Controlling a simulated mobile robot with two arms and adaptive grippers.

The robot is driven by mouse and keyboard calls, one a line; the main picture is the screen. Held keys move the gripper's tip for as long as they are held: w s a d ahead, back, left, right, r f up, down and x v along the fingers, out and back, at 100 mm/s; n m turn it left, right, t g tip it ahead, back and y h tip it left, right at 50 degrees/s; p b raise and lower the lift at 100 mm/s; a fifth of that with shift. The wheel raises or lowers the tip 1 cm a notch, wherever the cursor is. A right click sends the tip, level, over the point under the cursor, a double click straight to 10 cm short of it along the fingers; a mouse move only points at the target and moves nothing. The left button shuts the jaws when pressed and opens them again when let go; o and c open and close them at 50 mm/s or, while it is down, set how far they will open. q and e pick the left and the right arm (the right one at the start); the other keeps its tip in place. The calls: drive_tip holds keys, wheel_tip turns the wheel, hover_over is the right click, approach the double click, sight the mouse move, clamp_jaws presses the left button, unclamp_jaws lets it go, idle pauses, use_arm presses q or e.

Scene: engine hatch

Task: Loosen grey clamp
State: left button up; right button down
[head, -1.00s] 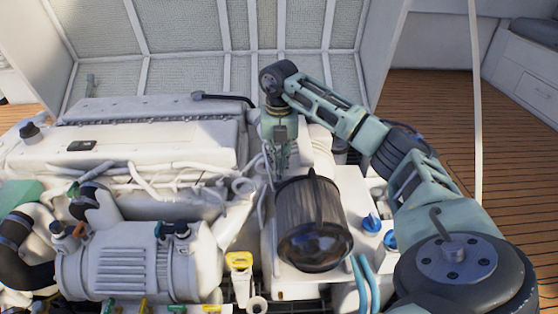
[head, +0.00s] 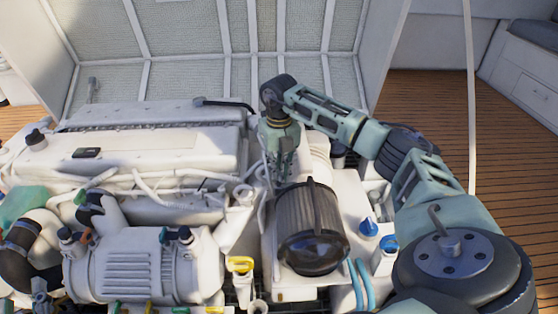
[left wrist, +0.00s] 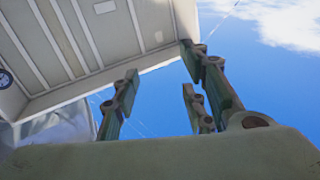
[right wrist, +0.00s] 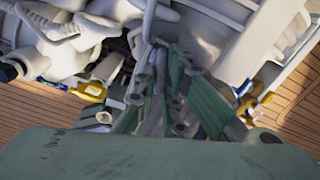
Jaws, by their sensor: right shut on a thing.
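My right gripper (head: 281,178) reaches straight down from above, just behind the dark ribbed cylinder and beside the engine's right end. Its fingers are closed together around a small grey part, which I take to be the grey clamp (right wrist: 147,62). The fingers cover most of it, so its shape and setting cannot be told. In the right wrist view the green fingers (right wrist: 165,75) converge between white engine parts. My left gripper (left wrist: 155,95) has its fingers spread apart and empty, facing sky and a pale ribbed panel.
The dark cylinder (head: 308,225) stands close in front of my right gripper. The white engine (head: 120,150) fills the left, with a white pump (head: 140,265) in front. Blue caps (head: 369,227) and a yellow handle (head: 240,265) are nearby. The ribbed hatch (head: 200,60) stands behind.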

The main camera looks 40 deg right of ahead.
drive_tip(key=shift+r+n+p, duration=0.2)
drive_tip(key=shift+n+p, duration=0.5)
use_arm(q)
drive_tip(key=s+a+f+g+y+p, duration=0.1)
drive_tip(key=s+a+f+g+y, duration=0.1)
drive_tip(key=f+g, duration=0.45)
drive_tip(key=s+a+f+g+y+p, duration=0.1)
drive_tip(key=s+f+g, duration=0.2)
drive_tip(key=f, duration=0.6)
use_arm(e)
drive_tip(key=shift+d+n, duration=0.1)
drive_tip(key=shift+n, duration=1)
drive_tip(key=shift+n+p, duration=0.6)
drive_tip(key=shift+n, duration=0.5)
drive_tip(key=n+p, duration=0.1)
drive_tip(key=n, duration=0.2)
use_arm(q)
drive_tip(key=s+a+f+g+y, duration=0.1)
drive_tip(key=s+a+f+g, duration=0.1)
drive_tip(key=s, duration=0.4)
drive_tip(key=s+a+f+g+p, duration=0.1)
drive_tip(key=s+a+f+g, duration=0.1)
drive_tip(key=s, duration=0.5)
drive_tip(key=shift+a+f+n+g+y, duration=0.35)
drive_tip(key=shift+f+g, duration=0.3)
drive_tip(key=shift+g, duration=0.7)
use_arm(e)
drive_tip(key=shift+w+d+f+n, duration=0.1)
drive_tip(key=shift+f+n, duration=0.05)
drive_tip(key=shift+n, duration=1.05)
